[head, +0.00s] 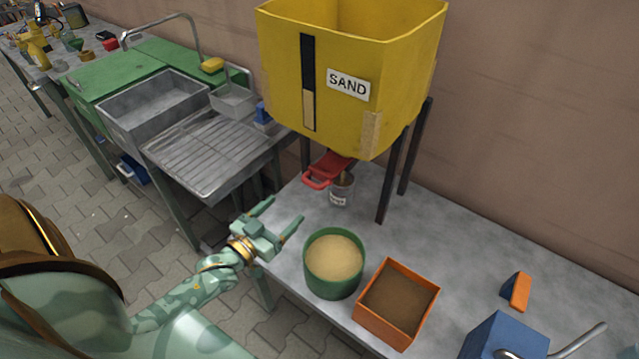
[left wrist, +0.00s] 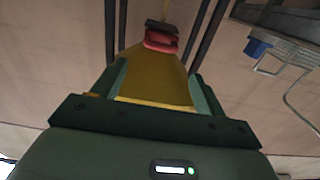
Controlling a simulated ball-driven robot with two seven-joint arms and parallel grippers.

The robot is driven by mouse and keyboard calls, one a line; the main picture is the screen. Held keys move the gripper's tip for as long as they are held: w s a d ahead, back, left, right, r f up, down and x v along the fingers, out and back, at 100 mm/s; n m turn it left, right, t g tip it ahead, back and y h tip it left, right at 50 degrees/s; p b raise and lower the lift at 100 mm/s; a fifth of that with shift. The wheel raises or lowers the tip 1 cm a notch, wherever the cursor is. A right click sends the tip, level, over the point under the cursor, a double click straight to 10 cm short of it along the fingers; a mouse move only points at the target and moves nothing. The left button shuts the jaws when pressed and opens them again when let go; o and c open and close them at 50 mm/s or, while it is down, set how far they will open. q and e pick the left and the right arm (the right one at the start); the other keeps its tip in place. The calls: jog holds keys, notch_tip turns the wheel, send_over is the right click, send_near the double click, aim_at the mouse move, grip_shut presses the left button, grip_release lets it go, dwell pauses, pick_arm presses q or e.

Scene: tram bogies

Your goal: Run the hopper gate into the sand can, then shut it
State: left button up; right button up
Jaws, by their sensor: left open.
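The yellow hopper (head: 280,60), labelled SAND, stands on dark legs over the grey table. Its red gate handle (head: 318,178) sticks out below, towards the left. A small grey labelled can (head: 340,192) stands under the gate; something brownish shows at its mouth, and I cannot tell whether sand is falling. My left gripper (head: 284,214) is open and empty, apart from and in front of the handle. The left wrist view shows the hopper (left wrist: 150,70) and red handle (left wrist: 160,40) between and beyond the spread fingers.
A green tub of sand (head: 333,290) and an orange box of brown material (head: 378,322) stand near the table's front edge. A blue box (head: 500,340) and an orange-and-blue item (head: 517,291) lie right. A sink (head: 155,110) stands left, beyond a gap.

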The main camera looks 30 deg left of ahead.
aim_at(310, 186)
pick_arm(q)
jog(key=w+b, duration=0.1)
jog(key=w, duration=0.3)
jog(key=w+b, duration=0.1)
jog(key=w, duration=0.4)
jog(key=w+d+b, duration=0.1)
jog(key=w, duration=0.3)
jog(key=shift+w, duration=0.35)
pick_arm(e)
notch_tip(310, 186, down, 3)
jog(key=shift+f, duration=0.2)
pick_arm(q)
jog(key=shift+c, duration=0.3)
